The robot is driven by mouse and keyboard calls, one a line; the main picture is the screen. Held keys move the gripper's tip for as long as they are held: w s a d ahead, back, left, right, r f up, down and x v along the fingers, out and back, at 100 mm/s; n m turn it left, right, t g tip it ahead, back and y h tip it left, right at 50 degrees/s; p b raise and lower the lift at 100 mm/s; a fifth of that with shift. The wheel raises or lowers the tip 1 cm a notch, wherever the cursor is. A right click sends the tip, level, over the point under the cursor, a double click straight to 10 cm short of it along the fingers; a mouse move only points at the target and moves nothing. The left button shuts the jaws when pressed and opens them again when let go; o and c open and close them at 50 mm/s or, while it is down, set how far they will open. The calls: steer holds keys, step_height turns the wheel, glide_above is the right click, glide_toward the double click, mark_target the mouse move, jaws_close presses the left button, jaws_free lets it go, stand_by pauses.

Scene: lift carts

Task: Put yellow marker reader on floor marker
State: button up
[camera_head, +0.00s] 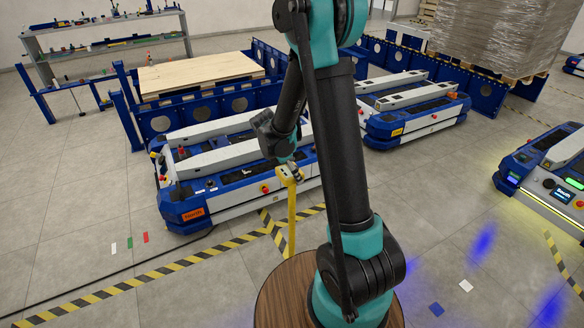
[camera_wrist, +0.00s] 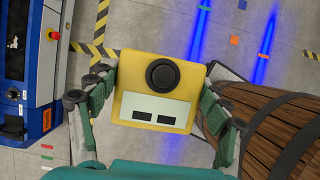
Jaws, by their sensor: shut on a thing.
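The yellow marker reader (camera_wrist: 190,72) fills the middle of the wrist view, with a round black knob on top and a pale panel with two dark windows. My gripper (camera_wrist: 158,92) has its dark green fingers on both sides of it and is shut on it. In the head view, the reader (camera_head: 291,215) shows as a tall, narrow yellow post, upright below my gripper (camera_head: 292,172). My arm stands just right of it, and I cannot tell whether its foot touches the floor. Small coloured floor patches show, including a white one (camera_head: 466,285) and a blue one (camera_head: 437,309); which is the floor marker is unclear.
A blue and white lift cart (camera_head: 190,211) stands close behind and left of the reader. Other carts (camera_head: 410,120) (camera_head: 548,180) stand further right. Yellow-black tape (camera_head: 205,254) crosses the floor. A dark cable (camera_head: 110,268) lies at left.

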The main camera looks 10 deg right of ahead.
stand_by(0.3)
steer(key=o, duration=1.9)
steer(key=shift+f, duration=0.1)
steer(key=v, duration=1.1)
steer(key=shift+a+r, duration=0.15)
steer(key=shift+r, duration=0.2)
steer(key=s+d+f+m+t+y, duration=0.1)
steer(key=s+d+m, duration=0.1)
steer(key=s+m, duration=0.5)
steer(key=s+d+f+m+t+y, duration=0.1)
steer(key=s+d+f+m, duration=0.1)
steer(key=s+m, duration=0.4)
steer(key=s+d+f+m+y, duration=0.1)
steer(key=s+d+m+y, duration=0.1)
steer(key=s+d+m, duration=0.2)
steer(key=shift+s+d+f+m+t, duration=0.1)
steer(key=shift+s+f+m+t, duration=0.1)
steer(key=shift+s+m, duration=0.85)
steer(key=shift+s+d+f+m+t, duration=0.1)
steer(key=shift+s+m+t, duration=0.1)
steer(key=shift+s+m, duration=0.85)
